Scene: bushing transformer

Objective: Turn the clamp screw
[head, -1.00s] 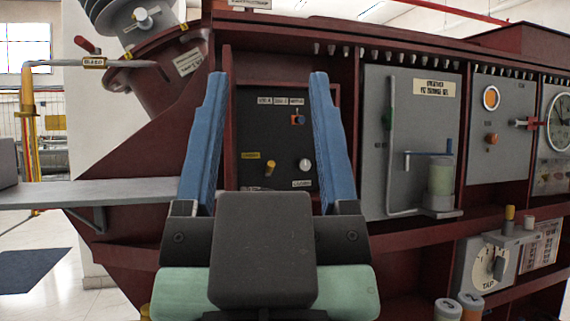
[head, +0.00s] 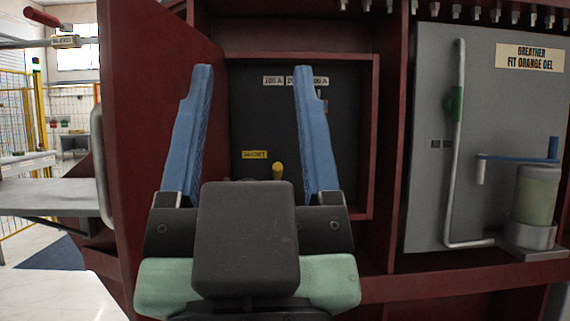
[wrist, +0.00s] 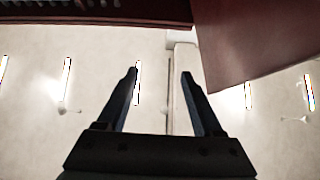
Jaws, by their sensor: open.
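My gripper (head: 252,70) is open and empty, its two blue fingers pointing up in front of a recessed dark panel (head: 255,125) in the red cabinet. It also shows in the wrist view (wrist: 160,72), with nothing between the fingers. A yellow knob (head: 278,169) is on the panel beside a yellow label (head: 254,155), near the right finger. Small white labels (head: 273,81) run along the panel's top. The fingers and gripper body hide parts of the panel. I cannot make out which part is the clamp screw.
A red door (head: 165,130) with a grey handle (head: 100,165) stands open on the left. A red-handled valve (head: 41,16) and a grey shelf (head: 45,197) are beyond it. On the right is a grey breather panel (head: 480,130) with a pipe and canister (head: 535,195).

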